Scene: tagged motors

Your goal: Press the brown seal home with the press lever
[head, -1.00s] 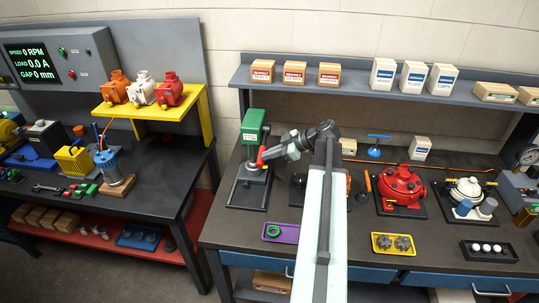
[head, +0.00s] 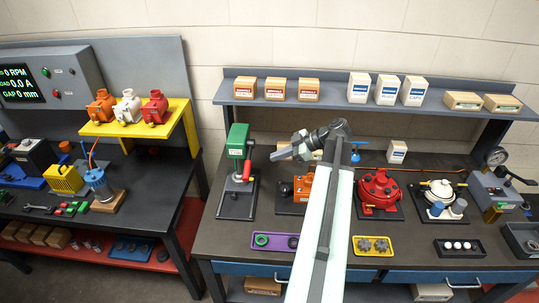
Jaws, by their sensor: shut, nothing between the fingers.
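The press (head: 237,150) has a green head on a dark base and stands at the left end of the right bench. Its red press lever (head: 247,168) hangs steeply down at the right side of the head. My gripper (head: 274,154) is shut and empty, to the right of the lever with a visible gap between them. I cannot make out the brown seal; anything under the press head is too small to tell. A purple tray (head: 254,246) in front of the press holds a green ring and a dark piece.
An orange motor (head: 303,187) stands partly behind my arm, with a red motor (head: 379,190) and a white motor (head: 440,190) to the right. A yellow tray (head: 357,252) lies near the front edge. Boxes line the shelf (head: 330,103) above.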

